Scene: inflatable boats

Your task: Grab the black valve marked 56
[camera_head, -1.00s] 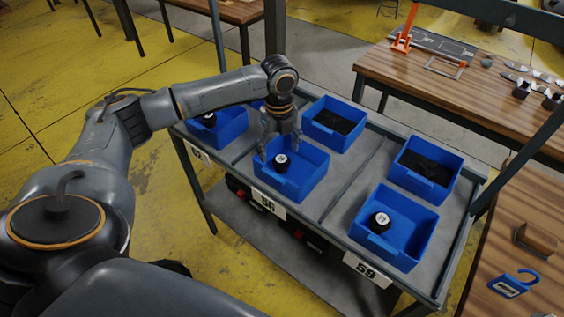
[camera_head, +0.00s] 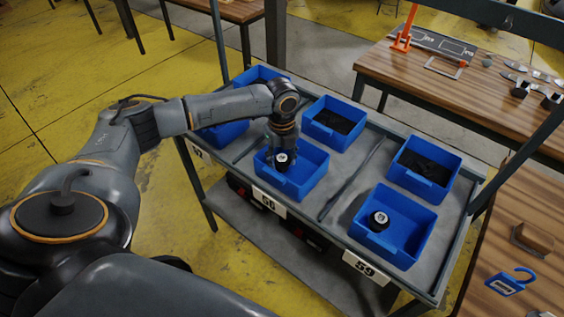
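The black valve (camera_head: 281,162), with a pale round top mark too small to read, is in the front-middle blue bin (camera_head: 304,185). A white label reading 56 (camera_head: 269,202) is on the shelf edge below that bin. My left gripper (camera_head: 280,153) points down into the bin, right at the valve. Its fingers are dark and partly hidden, and I cannot tell whether they touch or grip the valve. My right gripper is not in view.
Another black valve (camera_head: 379,220) sits in the front-right bin (camera_head: 400,247), above a label reading 59 (camera_head: 366,267). Two back bins (camera_head: 323,142) (camera_head: 414,183) hold dark items. A wooden table (camera_head: 395,73) with tools stands at the back right.

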